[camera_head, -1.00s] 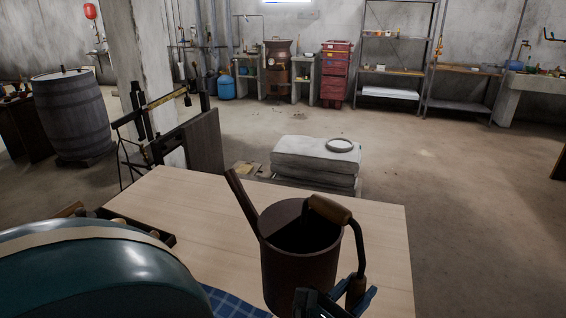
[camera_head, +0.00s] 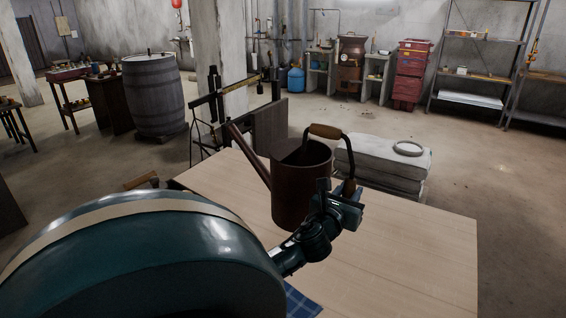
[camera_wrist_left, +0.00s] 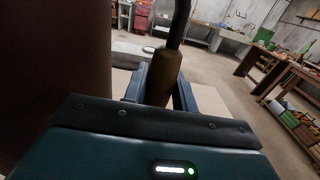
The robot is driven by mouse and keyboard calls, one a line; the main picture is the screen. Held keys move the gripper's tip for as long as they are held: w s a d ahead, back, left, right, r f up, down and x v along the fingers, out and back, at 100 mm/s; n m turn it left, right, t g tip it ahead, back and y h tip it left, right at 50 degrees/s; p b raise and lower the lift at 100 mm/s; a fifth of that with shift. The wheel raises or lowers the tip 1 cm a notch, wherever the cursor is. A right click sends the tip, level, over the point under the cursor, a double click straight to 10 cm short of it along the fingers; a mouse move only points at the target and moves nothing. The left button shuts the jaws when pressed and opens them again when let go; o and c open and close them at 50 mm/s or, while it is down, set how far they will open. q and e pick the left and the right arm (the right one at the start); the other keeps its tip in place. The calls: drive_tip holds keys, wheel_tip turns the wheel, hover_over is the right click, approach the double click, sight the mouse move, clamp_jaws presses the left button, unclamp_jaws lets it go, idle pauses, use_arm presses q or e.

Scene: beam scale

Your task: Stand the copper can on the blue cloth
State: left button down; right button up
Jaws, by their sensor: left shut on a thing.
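The copper can (camera_head: 290,205) is a dark brown watering can with a long spout to the left and a wooden-gripped handle (camera_head: 325,131). It looks upright over the pale wooden table (camera_head: 410,255); I cannot tell whether its base touches the top. My left gripper (camera_head: 342,204) is shut on the lower part of the handle, at the can's right side. In the left wrist view the fingers close around a brown grip (camera_wrist_left: 163,75), and the can's dark wall (camera_wrist_left: 55,60) fills the left. The blue cloth (camera_head: 302,303) shows only a checked corner, mostly hidden behind my arm.
A beam scale (camera_head: 225,98) with a dark panel stands behind the table's far left edge. Stacked pale sacks (camera_head: 385,165) with a ring on top lie beyond it. A barrel (camera_head: 154,95) stands farther back. The table's right side is clear.

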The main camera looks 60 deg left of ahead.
use_arm(q)
drive_tip(key=shift+w+a+r, duration=0.1)
drive_tip(key=shift+a+r, duration=0.15)
drive_tip(key=shift+a, duration=0.25)
wheel_tip(320, 180, down, 5)
drive_tip(key=shift+a+b, duration=0.1)
drive_tip(key=shift+b, duration=0.75)
drive_tip(key=shift+f, duration=0.55)
wheel_tip(320, 180, down, 4)
drive_tip(key=shift+r+b, duration=0.25)
drive_tip(key=shift+b, duration=0.55)
use_arm(e)
drive_tip(key=shift+w+a+f+y, duration=0.3)
drive_tip(key=shift+a+f, duration=0.1)
drive_tip(key=shift+f, duration=0.05)
use_arm(q)
drive_tip(key=shift+f, duration=0.1)
use_arm(e)
drive_tip(key=shift+f, duration=0.1)
use_arm(q)
drive_tip(key=c, duration=1.6)
unclamp_jaws()
drive_tip(key=shift+f, duration=0.25)
drive_tip(key=o, duration=0.5)
